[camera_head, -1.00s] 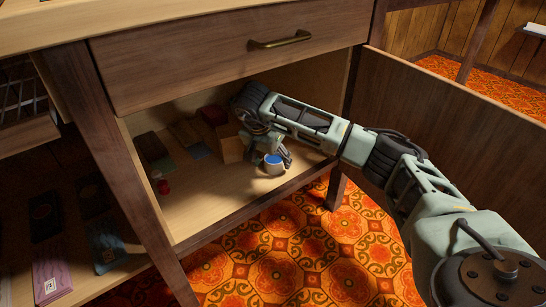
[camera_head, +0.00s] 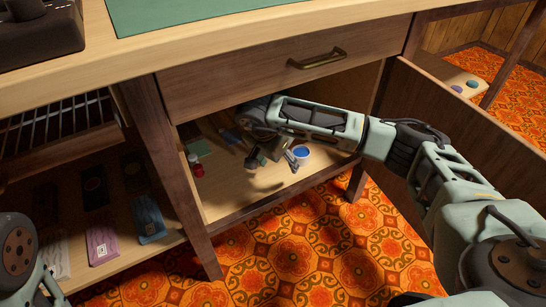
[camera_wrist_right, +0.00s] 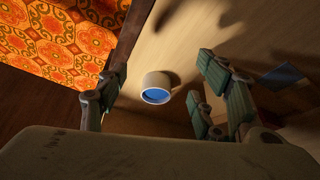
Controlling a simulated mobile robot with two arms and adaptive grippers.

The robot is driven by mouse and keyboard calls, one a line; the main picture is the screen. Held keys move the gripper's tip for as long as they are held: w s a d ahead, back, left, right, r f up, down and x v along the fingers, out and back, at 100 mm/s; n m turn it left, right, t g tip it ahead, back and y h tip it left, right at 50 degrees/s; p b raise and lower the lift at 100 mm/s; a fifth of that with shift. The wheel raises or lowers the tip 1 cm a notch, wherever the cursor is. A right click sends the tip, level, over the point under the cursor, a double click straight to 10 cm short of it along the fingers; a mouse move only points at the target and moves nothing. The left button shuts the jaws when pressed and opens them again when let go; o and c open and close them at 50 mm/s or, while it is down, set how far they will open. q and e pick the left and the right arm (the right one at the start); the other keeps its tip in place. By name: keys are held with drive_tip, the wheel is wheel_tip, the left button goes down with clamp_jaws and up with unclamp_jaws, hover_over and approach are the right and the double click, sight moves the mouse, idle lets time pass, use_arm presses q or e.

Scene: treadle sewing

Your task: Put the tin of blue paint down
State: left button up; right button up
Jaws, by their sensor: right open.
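The tin of blue paint (camera_head: 302,155) is a small white tin with blue inside. It stands upright on the floor of the open cabinet (camera_head: 250,195), near the front right. My right gripper (camera_head: 274,159) is inside the cabinet, just left of the tin, with its fingers spread. In the right wrist view, the tin (camera_wrist_right: 156,90) shows beyond the open fingers (camera_wrist_right: 160,75), with clear gaps on both sides. Nothing is held. Of my left arm, only a part shows at the lower left edge, without its gripper.
A small red bottle (camera_head: 196,166) stands at the cabinet's left, near a green flat item (camera_head: 200,148). The drawer (camera_head: 290,75) above is shut. The open door (camera_head: 465,115) is at the right, behind my arm. An open shelf with packets (camera_head: 103,243) lies left.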

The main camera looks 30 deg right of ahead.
drive_tip(key=shift+s+a+p, duration=0.25)
drive_tip(key=shift+s+a, duration=0.15)
drive_tip(key=shift+a, duration=0.35)
drive_tip(key=shift+s+a+p, duration=0.25)
drive_tip(key=shift+s+a, duration=0.15)
drive_tip(key=shift+a, duration=0.3)
